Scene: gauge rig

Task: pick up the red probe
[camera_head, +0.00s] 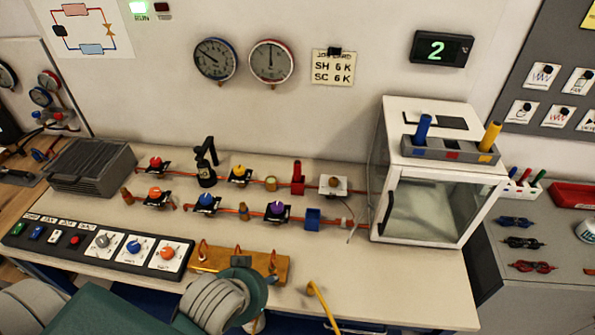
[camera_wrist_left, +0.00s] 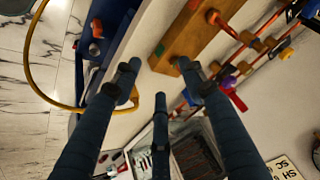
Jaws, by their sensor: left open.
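The red probe (camera_head: 298,172) stands upright in a red block on the bench's back pipe line, left of a white square fitting. In the left wrist view a small red piece shows past one finger; I cannot tell whether it is the probe. My left arm enters the head view from the bottom left, near the brass manifold (camera_head: 265,268); its fingertips are not clear there. In the left wrist view my left gripper (camera_wrist_left: 158,78) has its fingers spread with nothing held between them. It is apart from the red probe. My right gripper is not in view.
A rack (camera_head: 452,150) on the white cabinet (camera_head: 433,212) holds a blue probe (camera_head: 421,129) and a yellow probe (camera_head: 489,136). Valves with coloured knobs line the pipes around the red probe.

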